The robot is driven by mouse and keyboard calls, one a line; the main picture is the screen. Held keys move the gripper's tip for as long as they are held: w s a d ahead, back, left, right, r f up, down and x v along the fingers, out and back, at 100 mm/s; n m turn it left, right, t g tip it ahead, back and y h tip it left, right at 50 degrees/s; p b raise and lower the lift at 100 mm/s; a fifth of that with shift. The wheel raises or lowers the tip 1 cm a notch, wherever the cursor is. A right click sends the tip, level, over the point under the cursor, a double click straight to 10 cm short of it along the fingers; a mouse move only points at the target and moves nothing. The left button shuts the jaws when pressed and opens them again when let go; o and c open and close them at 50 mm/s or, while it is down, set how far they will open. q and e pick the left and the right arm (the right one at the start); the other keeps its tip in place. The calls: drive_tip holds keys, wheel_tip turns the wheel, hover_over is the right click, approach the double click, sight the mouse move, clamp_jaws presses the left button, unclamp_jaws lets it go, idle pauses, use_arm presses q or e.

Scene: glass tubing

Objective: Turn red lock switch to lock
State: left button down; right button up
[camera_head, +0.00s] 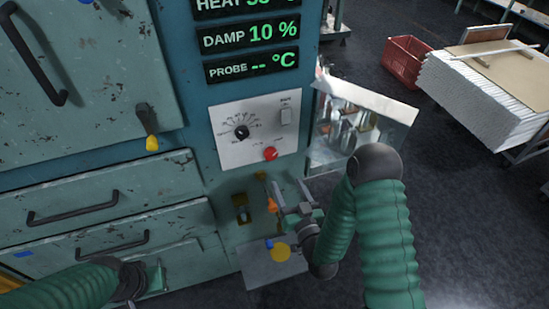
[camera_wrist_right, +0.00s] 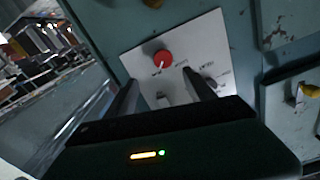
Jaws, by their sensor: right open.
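The red lock switch (camera_head: 270,153) is a small round red knob at the lower right of a white control panel (camera_head: 228,152) on the teal cabinet. It also shows in the right wrist view (camera_wrist_right: 157,57), with a pale pointer mark and small labels under it that I cannot read. My right gripper (camera_head: 291,188) is open and empty, below and slightly right of the knob, not touching it. In the right wrist view the knob lies ahead, beyond the two spread fingers. My left gripper (camera_head: 152,280) is low at the left by the drawers; its fingers are unclear.
The panel also carries a black dial (camera_head: 241,132) and a pale rocker switch (camera_head: 286,116). Orange and yellow parts (camera_head: 271,204) sit close to my right gripper. A clear-fronted bin (camera_head: 350,118) juts out at the right. Drawer handles (camera_head: 72,207) stick out at the left.

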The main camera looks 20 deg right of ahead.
sight(272, 157)
drive_tip(key=w, duration=0.3)
drive_tip(key=w+a+p, duration=0.1)
drive_tip(key=w, duration=0.3)
drive_tip(key=w+p, duration=0.1)
drive_tip(key=w, duration=0.3)
drive_tip(key=shift+a+r, duration=0.15)
drive_tip(key=shift+a, duration=0.15)
drive_tip(key=shift+w+d, duration=0.2)
drive_tip(key=shift+d, duration=0.25)
drive_tip(key=c, duration=0.3)
drive_tip(key=shift+a, duration=0.25)
drive_tip(key=c, duration=1.1)
use_arm(q)
drive_tip(key=r, duration=0.3)
drive_tip(key=shift+w+a, duration=0.1)
drive_tip(key=shift+a, duration=0.25)
use_arm(e)
drive_tip(key=shift+o, duration=0.2)
